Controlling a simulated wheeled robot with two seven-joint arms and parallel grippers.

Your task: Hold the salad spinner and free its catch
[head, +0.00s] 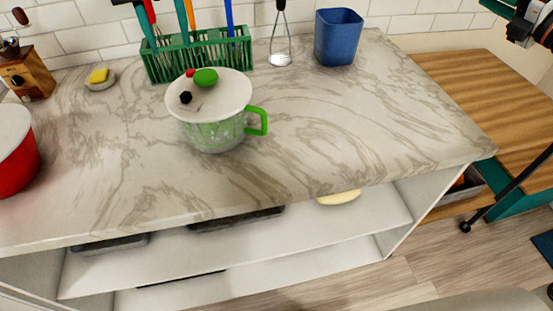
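The salad spinner (215,134) stands upright on the marble counter, left of centre. It has a clear bowl with a green basket showing through, a green side handle (258,121) on the right and a white lid (222,94). On the lid are a green oval knob (205,77), a small red piece (190,73) and a black knob (186,97). I cannot tell which of these is the catch.
A green rack (197,56) with utensils stands close behind the spinner. A blue bin (338,37) and whisk (281,40) are at the back, a red pot (14,152) at the left edge. The counter (350,125) is clear to the right and in front.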

